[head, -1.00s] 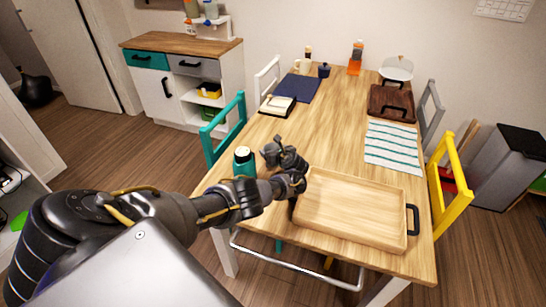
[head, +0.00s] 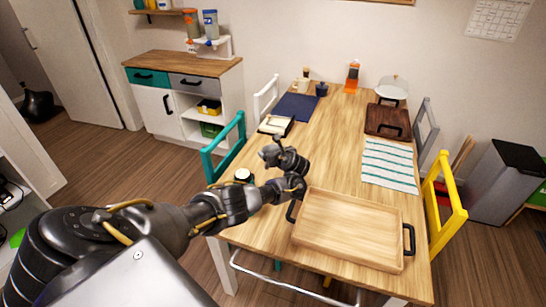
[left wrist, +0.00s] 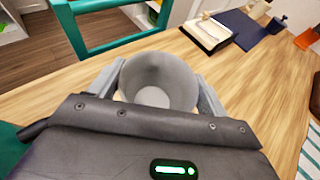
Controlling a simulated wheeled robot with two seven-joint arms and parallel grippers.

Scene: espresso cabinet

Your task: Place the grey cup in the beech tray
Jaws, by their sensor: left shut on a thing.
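The grey cup (left wrist: 158,80) is between the two fingers of my left gripper (left wrist: 157,90) in the left wrist view, its open mouth facing the camera. The gripper is shut on it. In the head view my left gripper (head: 272,155) is over the table, behind and left of the beech tray; I cannot make out the cup clearly there. The beech tray (head: 345,230) lies at the near end of the table, with black handles, and is empty. My right gripper is not in view.
A striped cloth (head: 390,165) and a dark brown tray (head: 388,120) lie on the right. Teal (head: 224,150) and yellow (head: 446,205) chairs flank the table. The table's middle is clear.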

